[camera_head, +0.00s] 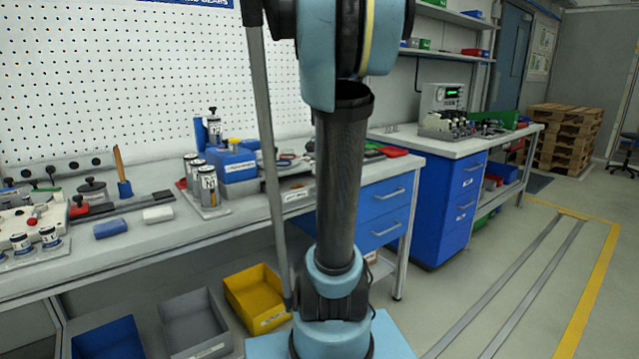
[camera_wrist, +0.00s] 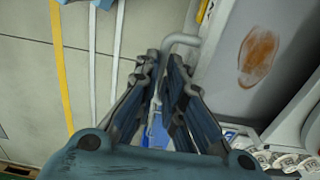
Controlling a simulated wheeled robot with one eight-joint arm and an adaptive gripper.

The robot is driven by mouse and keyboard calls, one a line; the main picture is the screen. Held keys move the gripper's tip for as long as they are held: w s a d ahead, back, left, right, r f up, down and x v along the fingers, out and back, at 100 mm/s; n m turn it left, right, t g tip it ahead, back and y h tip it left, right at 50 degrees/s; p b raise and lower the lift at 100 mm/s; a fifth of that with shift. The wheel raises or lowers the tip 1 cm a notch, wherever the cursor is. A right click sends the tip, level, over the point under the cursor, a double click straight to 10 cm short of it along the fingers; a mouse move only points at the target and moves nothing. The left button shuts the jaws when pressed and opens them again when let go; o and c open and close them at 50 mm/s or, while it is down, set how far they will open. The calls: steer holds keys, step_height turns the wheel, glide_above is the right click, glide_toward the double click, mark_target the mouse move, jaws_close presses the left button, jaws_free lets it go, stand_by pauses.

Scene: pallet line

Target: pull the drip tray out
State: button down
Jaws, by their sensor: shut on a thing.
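In the wrist view, the drip tray (camera_wrist: 225,72) is a flat grey surface with a brown stain at the upper right. A bent pale-grey bar handle (camera_wrist: 182,38) stands at its left side. My gripper (camera_wrist: 164,62) is shut on this handle, with the dark fingers on either side of it. The exact contact is partly hidden by the fingers. In the head view, my arm stands in the middle; my gripper and the drip tray cannot be made out there.
In the head view, a long workbench (camera_head: 130,236) carries tools and cans. Below it are blue, grey (camera_head: 195,322) and yellow bins (camera_head: 255,292). A blue drawer cabinet (camera_head: 447,215) stands at right. The floor at right, with a yellow line (camera_head: 590,290), is clear.

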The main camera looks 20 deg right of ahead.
steer(key=shift+s+d+r, duration=0.1)
steer(key=c, duration=2)
jaws_free()
steer(key=shift+o, duration=0.2)
step_height(320, 180, up, 12)
